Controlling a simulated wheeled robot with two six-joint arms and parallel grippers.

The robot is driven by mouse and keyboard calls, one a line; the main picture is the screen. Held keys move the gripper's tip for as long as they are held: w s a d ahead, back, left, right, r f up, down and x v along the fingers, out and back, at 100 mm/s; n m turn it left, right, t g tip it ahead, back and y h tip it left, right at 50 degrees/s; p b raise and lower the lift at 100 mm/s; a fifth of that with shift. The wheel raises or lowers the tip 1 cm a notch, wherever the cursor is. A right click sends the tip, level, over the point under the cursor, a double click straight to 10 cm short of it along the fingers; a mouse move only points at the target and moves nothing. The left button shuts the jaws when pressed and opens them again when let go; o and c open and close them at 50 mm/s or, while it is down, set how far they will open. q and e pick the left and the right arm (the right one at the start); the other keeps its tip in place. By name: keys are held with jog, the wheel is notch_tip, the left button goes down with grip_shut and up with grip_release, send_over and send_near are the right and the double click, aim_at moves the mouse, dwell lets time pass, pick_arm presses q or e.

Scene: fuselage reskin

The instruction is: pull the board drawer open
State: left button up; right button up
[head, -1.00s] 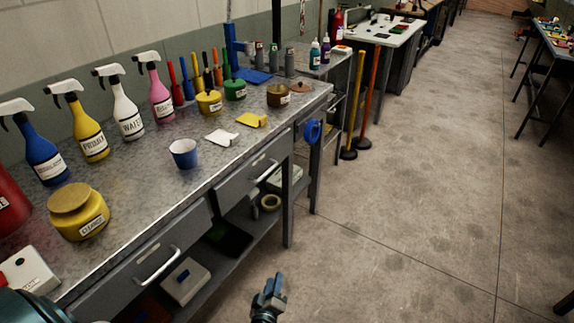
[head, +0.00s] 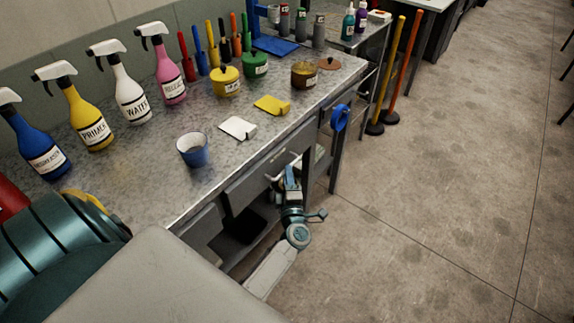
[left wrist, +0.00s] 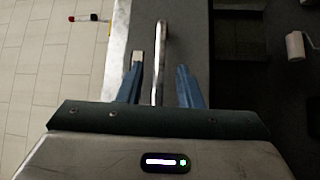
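The grey drawer (head: 245,192) under the bench top has a bright bar handle (head: 282,166); its front looks flush with the bench. My left gripper (head: 291,178) is at this handle. In the left wrist view, the handle (left wrist: 160,62) runs between the two blue fingers of my left gripper (left wrist: 160,82), with a gap on each side. The fingers are open. The drawer front (left wrist: 185,45) fills the middle of that view. I cannot tell which drawer is the board drawer, as no label is readable. My right gripper is not in view.
The metal bench top (head: 160,165) holds spray bottles, a blue cup (head: 193,150), yellow and white cards and several pots. A blue tape roll (head: 340,117) hangs at the bench's end. The floor (head: 430,200) on the right is clear.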

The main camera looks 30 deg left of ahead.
pick_arm(q)
jog(key=shift+x, duration=1.65)
grip_shut()
jog(key=shift+d, duration=0.15)
